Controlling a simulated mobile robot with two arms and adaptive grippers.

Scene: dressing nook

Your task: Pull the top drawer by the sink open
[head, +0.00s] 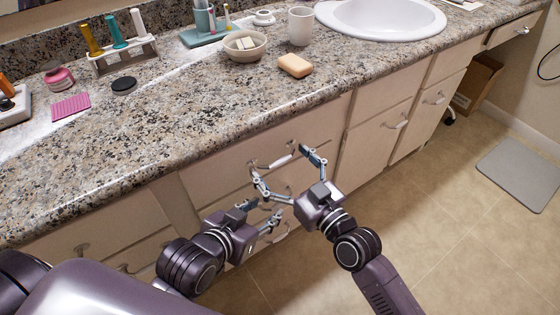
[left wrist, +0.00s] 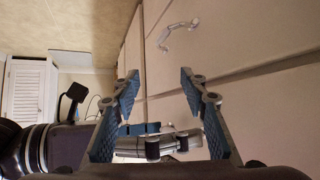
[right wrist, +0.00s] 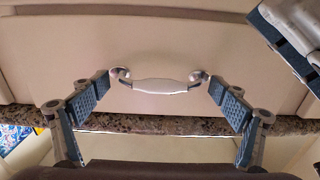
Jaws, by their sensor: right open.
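The top drawer (head: 222,164) has a pale front under the counter and looks shut. Its silver handle with a white grip (head: 282,161) also shows in the right wrist view (right wrist: 160,86). My right gripper (head: 286,166) is open, with a finger at either end of the handle; in the right wrist view the handle lies between the fingertips, and I cannot tell if they touch it. My left gripper (head: 262,212) is open and lower, in front of the drawers below. In the left wrist view, a handle (left wrist: 178,36) lies beyond its empty fingers.
The granite counter (head: 185,130) overhangs the drawers. It holds soap (head: 295,65), a bowl (head: 245,49), a mug (head: 301,26) and the sink (head: 380,15). My two grippers are close together.

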